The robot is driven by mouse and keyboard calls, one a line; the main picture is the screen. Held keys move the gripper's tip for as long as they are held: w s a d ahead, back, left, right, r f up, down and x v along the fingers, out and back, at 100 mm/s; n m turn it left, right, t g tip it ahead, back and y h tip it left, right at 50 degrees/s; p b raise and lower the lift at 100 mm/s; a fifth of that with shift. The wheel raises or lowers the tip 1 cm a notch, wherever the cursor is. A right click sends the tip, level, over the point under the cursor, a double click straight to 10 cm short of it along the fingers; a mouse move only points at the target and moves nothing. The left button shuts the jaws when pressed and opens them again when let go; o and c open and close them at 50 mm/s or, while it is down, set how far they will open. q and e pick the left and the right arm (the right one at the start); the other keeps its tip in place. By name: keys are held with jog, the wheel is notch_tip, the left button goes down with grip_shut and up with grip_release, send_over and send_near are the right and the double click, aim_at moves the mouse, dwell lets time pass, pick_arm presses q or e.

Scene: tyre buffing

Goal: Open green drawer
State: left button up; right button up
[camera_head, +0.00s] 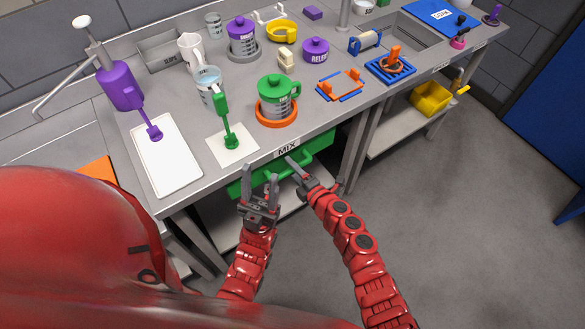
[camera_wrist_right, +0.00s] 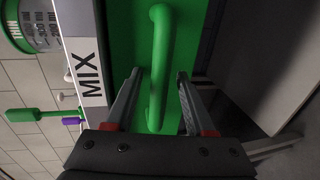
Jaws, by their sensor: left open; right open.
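The green drawer (camera_head: 322,147) sits under the front edge of the grey bench, below a white MIX label (camera_head: 287,149), and looks shut. Its green bar handle (camera_wrist_right: 158,60) is clear in the right wrist view. My right gripper (camera_head: 297,172) is at the drawer front, with its open fingers on either side of the handle (camera_wrist_right: 158,75); I cannot tell whether they touch it. My left gripper (camera_head: 259,180) is open and empty in front of the drawer's left part. The two grippers partly hide the drawer front in the head view.
On the bench (camera_head: 215,170) above the drawer stand a green-lidded jar (camera_head: 277,95) on an orange ring, a green tool (camera_head: 228,125) on a white sheet and a white tray (camera_head: 165,165). A lower shelf with a yellow bin (camera_head: 432,98) is at right. The floor ahead is clear.

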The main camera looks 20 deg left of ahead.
grip_shut()
dwell(1.3)
